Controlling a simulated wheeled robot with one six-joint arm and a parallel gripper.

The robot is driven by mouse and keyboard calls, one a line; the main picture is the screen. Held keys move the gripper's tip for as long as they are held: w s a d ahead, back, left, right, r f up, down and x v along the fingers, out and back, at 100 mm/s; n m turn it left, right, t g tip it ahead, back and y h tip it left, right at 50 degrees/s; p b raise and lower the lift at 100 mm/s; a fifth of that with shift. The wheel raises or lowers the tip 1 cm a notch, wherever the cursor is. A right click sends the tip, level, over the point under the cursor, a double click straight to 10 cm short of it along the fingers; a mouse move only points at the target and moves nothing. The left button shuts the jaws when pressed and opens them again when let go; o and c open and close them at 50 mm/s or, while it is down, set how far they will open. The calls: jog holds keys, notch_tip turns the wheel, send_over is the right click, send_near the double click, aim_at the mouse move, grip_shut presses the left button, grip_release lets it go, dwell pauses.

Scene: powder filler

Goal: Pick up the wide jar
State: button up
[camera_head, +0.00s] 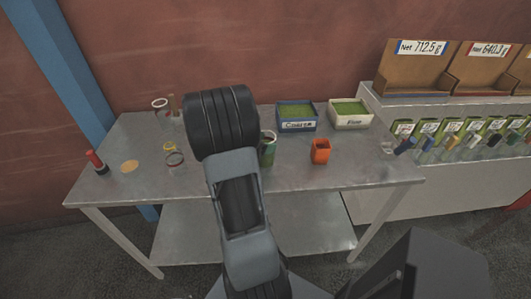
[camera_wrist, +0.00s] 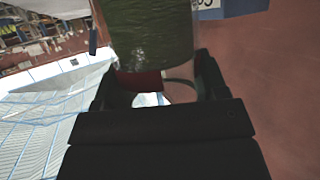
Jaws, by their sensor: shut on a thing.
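In the wrist view a wide clear jar (camera_wrist: 152,38) with green contents sits between the two fingers of my gripper (camera_wrist: 152,72). The fingers are shut on its sides, and its far end runs out of the top of the view. In the head view my own arm covers the gripper and its fingertips. A glass jar with green in it (camera_head: 268,148) shows just right of my arm, partly covered; I cannot tell whether it is the held one.
On the metal table (camera_head: 375,178) are a blue-rimmed Coarse box (camera_head: 297,125), a white Fine box (camera_head: 351,121), an orange cup (camera_head: 320,151), a red-capped item (camera_head: 95,160) and a cork-coloured disc (camera_head: 130,166). The table's front right is clear.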

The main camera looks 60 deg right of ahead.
jog(key=shift+c, duration=1.3)
